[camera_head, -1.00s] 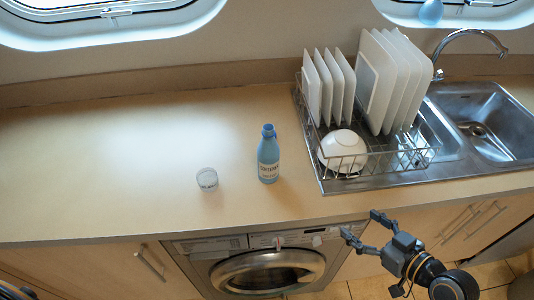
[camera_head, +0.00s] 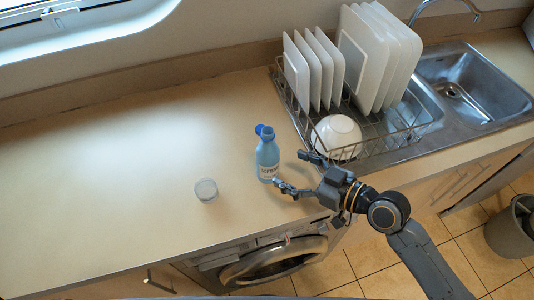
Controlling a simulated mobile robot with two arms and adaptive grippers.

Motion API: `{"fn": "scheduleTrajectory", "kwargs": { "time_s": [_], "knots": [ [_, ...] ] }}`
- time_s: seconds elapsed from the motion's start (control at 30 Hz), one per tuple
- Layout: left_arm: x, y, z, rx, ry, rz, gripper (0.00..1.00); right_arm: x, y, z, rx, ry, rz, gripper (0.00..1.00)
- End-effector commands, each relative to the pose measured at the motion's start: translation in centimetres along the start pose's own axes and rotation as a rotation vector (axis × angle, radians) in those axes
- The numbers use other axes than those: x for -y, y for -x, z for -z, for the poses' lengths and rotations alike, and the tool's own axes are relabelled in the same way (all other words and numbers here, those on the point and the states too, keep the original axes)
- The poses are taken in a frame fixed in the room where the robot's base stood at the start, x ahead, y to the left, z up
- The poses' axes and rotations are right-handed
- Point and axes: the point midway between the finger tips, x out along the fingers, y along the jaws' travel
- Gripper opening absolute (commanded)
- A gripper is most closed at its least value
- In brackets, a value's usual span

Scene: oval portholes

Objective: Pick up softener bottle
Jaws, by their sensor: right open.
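The bottle is not between the fingers. My left gripper is not in view.
A clear round cup (camera_head: 206,190) stands left of the bottle. The wire dish rack (camera_head: 385,146) holds white plates (camera_head: 375,60) and a bowl (camera_head: 337,136). A sink (camera_head: 470,90) is at the right. The counter (camera_head: 100,180) is clear on the left.

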Motion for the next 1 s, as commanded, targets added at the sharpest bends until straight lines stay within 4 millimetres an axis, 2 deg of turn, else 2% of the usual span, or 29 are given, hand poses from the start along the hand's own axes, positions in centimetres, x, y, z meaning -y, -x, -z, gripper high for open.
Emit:
{"fn": "scheduleTrajectory", "kwargs": {
  "time_s": [0.1,0.2,0.4,0.6,0.9,0.93,1.0],
  "knots": [
    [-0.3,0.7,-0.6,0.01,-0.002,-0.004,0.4,-0.1,-1.7,0.2,-0.002,-0.003,-0.002,0.79],
    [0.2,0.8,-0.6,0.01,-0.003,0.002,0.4,-0.1,-2.4,0.0,0.0,0.0,-0.001,0.79],
    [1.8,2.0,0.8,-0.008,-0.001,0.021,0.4,0.1,-4.3,0.2,-0.001,-0.004,0.0,0.79],
    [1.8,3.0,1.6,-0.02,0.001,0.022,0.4,0.0,-7.0,-0.1,0.0,-0.003,-0.001,0.79],
    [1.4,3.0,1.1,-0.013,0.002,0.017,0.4,0.1,-7.7,-0.4,0.001,0.0,0.0,0.79],
    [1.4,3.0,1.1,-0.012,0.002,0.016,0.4,0.1,-7.7,-0.4,0.001,0.0,-0.001,0.77],
    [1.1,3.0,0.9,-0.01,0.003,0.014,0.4,0.1,-7.7,-0.4,0.001,0.0,-0.001,0.62]
  ]
}}
